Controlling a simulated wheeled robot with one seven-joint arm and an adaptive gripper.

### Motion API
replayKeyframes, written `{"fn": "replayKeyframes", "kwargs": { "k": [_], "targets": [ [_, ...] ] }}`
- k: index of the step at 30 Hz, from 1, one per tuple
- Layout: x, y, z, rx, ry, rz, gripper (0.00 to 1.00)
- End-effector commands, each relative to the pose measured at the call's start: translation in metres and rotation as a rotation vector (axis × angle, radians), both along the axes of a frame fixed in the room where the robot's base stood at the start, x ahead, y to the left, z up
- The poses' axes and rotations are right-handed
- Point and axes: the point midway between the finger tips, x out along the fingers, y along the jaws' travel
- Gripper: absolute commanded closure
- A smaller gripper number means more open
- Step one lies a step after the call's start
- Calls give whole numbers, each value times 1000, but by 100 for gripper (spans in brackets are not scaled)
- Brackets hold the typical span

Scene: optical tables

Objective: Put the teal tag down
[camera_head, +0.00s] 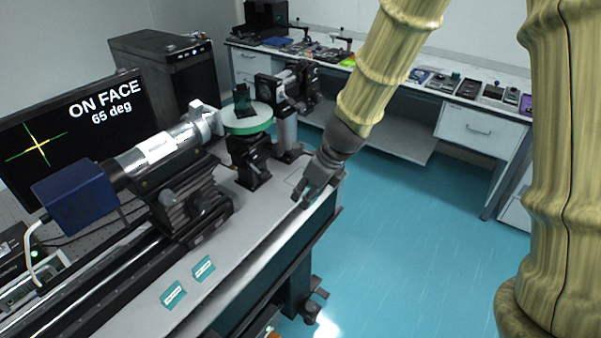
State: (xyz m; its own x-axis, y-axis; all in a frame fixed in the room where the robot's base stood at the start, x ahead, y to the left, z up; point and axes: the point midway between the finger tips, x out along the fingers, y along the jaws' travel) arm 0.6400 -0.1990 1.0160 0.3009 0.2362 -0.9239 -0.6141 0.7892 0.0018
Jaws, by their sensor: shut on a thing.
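My gripper (308,196) points down over the right edge of the optical table (235,238). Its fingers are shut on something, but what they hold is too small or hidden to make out. I see no teal tag clearly between them. Two small teal tags with pale labels lie on the front part of the table, one nearer (173,294) and one slightly farther back (203,268). Both are apart from my gripper, well to its left.
A round green-rimmed stage (247,119) carries a small dark part. A silver tube with a blue camera (75,190) sits on a rail. A monitor (70,140) reads "ON FACE 65 deg". A back bench (480,102) holds small items. Open floor lies right.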

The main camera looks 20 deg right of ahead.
Motion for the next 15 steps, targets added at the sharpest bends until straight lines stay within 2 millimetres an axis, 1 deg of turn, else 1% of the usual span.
{"fn": "replayKeyframes", "kwargs": {
  "k": [15],
  "targets": [
    [98, -21, -7, -2, 1, 1, 72]
  ]
}}
